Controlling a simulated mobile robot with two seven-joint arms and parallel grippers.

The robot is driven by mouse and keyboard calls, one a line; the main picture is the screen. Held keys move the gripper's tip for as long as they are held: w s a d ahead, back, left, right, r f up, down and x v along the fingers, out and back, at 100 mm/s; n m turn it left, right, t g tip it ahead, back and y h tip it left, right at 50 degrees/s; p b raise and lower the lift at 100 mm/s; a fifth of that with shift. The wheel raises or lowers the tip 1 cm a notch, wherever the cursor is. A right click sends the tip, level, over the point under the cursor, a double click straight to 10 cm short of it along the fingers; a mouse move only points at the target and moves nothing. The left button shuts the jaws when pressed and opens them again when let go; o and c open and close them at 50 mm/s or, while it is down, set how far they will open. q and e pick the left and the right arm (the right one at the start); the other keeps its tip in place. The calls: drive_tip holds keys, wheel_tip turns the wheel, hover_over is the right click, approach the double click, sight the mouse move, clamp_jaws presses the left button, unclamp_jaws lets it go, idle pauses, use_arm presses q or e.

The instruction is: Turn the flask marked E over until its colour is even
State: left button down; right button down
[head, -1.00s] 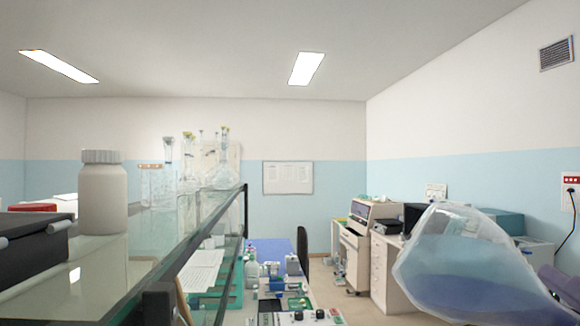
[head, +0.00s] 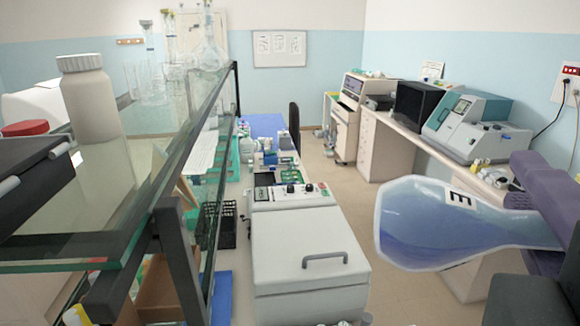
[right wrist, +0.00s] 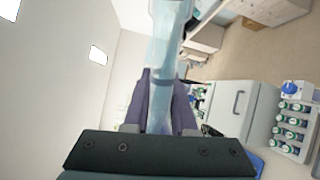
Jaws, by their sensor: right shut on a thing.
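The flask marked E (head: 425,228) is a clear conical flask with blue-violet liquid. It lies on its side in the air at the right of the head view, wide base to the left and neck to the right. The white label with a black E faces me. The blue looks deeper in places and paler along the base edge. My right gripper (head: 535,212) is shut on its neck. In the right wrist view the pale blue flask (right wrist: 170,45) stands out between the two purple fingers of the gripper (right wrist: 163,110).
A glass shelf (head: 70,250) with a white bottle (head: 92,105) and glassware is at the left. A white lidded machine (head: 305,245) stands below, left of the flask. A side bench with a teal-topped instrument (head: 465,128) is behind. Open floor lies between.

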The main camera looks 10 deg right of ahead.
use_arm(q)
wheel_tip(320, 180, up, 4)
drive_tip(key=p, duration=0.3)
drive_tip(key=shift+r, duration=0.15)
use_arm(e)
drive_tip(key=n, duration=1.6)
drive_tip(key=shift+f, duration=0.1)
